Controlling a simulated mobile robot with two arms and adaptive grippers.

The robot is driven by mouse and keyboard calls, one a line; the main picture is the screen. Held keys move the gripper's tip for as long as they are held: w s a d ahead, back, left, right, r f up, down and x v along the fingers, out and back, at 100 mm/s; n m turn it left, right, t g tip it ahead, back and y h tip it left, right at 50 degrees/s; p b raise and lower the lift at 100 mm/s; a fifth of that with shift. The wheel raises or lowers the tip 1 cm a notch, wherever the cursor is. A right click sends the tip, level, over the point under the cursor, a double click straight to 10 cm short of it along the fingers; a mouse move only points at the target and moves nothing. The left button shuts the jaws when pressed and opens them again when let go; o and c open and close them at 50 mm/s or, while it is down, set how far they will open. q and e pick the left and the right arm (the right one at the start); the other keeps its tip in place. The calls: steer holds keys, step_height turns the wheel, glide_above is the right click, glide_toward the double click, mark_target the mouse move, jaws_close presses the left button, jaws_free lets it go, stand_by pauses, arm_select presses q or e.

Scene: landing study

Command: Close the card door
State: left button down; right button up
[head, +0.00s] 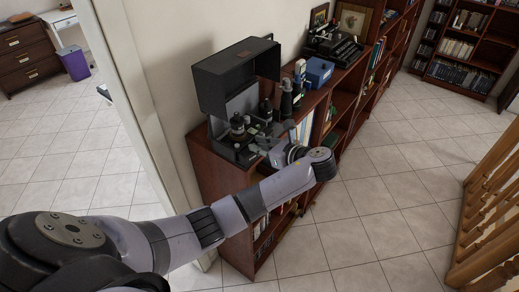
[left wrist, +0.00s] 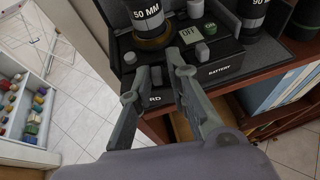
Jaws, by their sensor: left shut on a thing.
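An open black case (head: 213,88) with camera gear stands on the end of a reddish-brown bookcase. My left gripper (head: 268,153) reaches its front from the right; its fingers are small in the head view. In the left wrist view the fingers (left wrist: 159,72) are at the front edge of the dark unit, closed on a small dark part beside a label ending in "RD". I take this part for the card door; the fingers hide most of it, so I cannot tell its angle. A "BATTERY" panel (left wrist: 222,70) lies to its right. My right gripper is not in view.
Lenses marked "50 MM" (left wrist: 150,18) and "90 MM" (left wrist: 252,10) and a grey block with "OFF" (left wrist: 192,31) stand close behind the fingers. A blue box (head: 318,71) and a typewriter (head: 333,46) stand farther along the bookcase (head: 208,176). Tiled floor (head: 385,215) is clear at right, before a wooden railing (head: 490,205).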

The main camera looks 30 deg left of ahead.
arm_select(q)
steer(key=shift+w+a+f+n+g, duration=0.1)
steer(key=shift+w+a+n+g, duration=0.1)
steer(key=shift+n+g, duration=0.5)
steer(key=shift+w+a+f+n+g, duration=0.1)
steer(key=shift+w+a+n+g, duration=0.1)
steer(key=shift+n+g, duration=0.45)
steer(key=shift+s+g, duration=0.1)
steer(key=shift+g, duration=0.15)
steer(key=c, duration=1.8)
jaws_free()
steer(key=shift+o, duration=0.6)
steer(key=shift+a+r, duration=0.15)
steer(key=v, duration=1.2)
steer(key=shift+s, duration=0.1)
